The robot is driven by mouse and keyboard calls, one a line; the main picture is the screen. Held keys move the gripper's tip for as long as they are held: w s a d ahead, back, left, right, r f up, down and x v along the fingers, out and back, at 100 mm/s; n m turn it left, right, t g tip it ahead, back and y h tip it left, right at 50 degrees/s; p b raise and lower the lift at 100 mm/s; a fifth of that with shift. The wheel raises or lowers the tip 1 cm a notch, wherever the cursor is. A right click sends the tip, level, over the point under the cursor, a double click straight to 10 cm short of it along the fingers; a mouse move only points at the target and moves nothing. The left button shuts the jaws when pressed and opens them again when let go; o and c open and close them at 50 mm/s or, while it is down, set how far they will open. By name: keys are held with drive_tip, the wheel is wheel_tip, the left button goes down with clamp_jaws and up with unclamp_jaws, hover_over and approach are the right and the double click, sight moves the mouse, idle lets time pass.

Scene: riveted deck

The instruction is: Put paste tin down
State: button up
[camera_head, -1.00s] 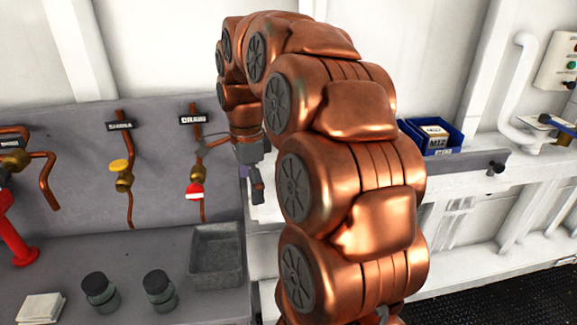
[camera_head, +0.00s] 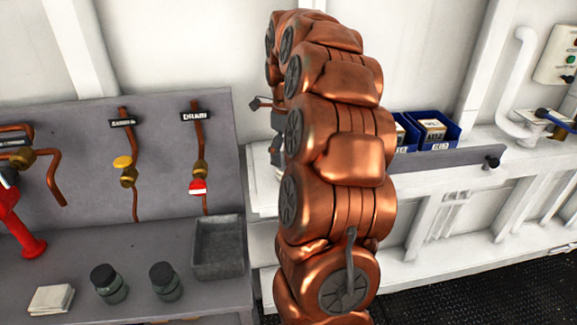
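My gripper (camera_head: 274,140) shows only in part, at the left edge of my copper arm, above the white ledge right of the grey bench. The arm hides the rest of it, so I cannot tell whether its fingers are open or shut. I cannot make out a paste tin in the head view. It may be hidden behind the arm.
A grey open tray (camera_head: 218,272) stands on the bench, with two dark lidded jars (camera_head: 110,285) (camera_head: 165,283) and white folded cloths (camera_head: 51,299) to its left. Valves and pipes (camera_head: 128,172) line the back panel. Blue bins (camera_head: 440,146) stand on the right ledge.

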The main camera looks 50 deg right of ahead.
drive_tip(key=shift+d+f+p, duration=0.15)
drive_tip(key=shift+f+p, duration=1.1)
drive_tip(key=shift+f, duration=1.3)
drive_tip(key=c, duration=1.5)
drive_tip(key=shift+c, duration=0.2)
